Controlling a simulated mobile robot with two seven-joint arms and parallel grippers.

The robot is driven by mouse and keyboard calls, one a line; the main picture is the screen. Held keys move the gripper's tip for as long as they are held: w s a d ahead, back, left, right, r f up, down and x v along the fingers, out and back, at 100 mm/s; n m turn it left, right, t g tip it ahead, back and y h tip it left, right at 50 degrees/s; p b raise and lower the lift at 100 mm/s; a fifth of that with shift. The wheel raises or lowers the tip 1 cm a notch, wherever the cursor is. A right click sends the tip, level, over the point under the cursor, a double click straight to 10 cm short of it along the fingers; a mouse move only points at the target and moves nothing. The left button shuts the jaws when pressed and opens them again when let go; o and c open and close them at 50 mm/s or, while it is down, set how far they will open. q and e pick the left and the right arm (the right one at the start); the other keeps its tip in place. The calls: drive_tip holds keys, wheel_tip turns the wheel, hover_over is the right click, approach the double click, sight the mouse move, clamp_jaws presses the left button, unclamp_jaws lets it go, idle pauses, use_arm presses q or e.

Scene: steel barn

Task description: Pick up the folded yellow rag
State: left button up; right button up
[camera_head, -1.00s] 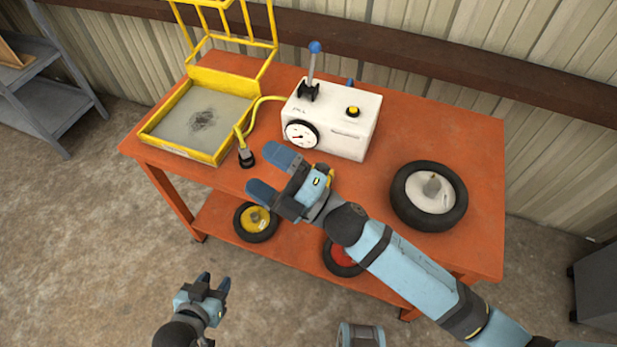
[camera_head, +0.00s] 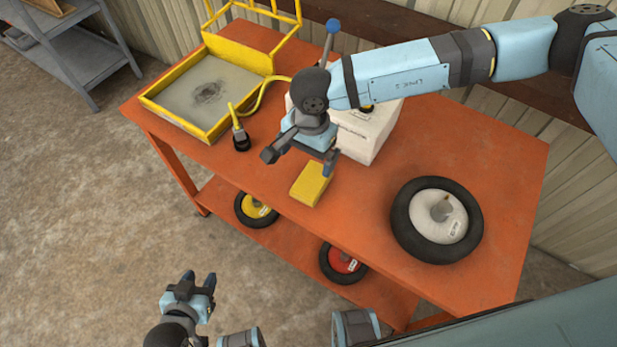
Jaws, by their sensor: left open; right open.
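The folded yellow rag (camera_head: 311,187) lies flat on the orange table (camera_head: 365,225) near its front edge, in front of the white machine. My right gripper (camera_head: 300,163) is open above the table, just behind and above the rag, its fingers pointing down. One finger is close to the rag's far end; I cannot tell whether it touches. My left gripper (camera_head: 198,282) is open and empty, low in front of the table over the floor.
The white machine (camera_head: 362,130) stands behind the rag, partly hidden by my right arm. A yellow-framed tray (camera_head: 203,133) and a hose end (camera_head: 240,138) are to the left. A wheel (camera_head: 437,220) lies to the right. Two smaller wheels rest on the lower shelf.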

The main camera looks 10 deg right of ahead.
sight(312, 179)
drive_tip(key=shift+t+h, duration=0.4)
drive_tip(key=shift+h, duration=0.1)
drive_tip(key=f, duration=0.4)
drive_tip(key=w+d+f+p, duration=0.1)
drive_tip(key=f, duration=0.4)
drive_tip(key=w+f, duration=0.1)
drive_tip(key=f, duration=0.3)
drive_tip(key=shift+d+f+p, duration=0.2)
drive_tip(key=shift+d+p, duration=0.05)
drive_tip(key=shift+p, duration=0.05)
drive_tip(key=shift+c, duration=0.5)
drive_tip(key=c, duration=0.9)
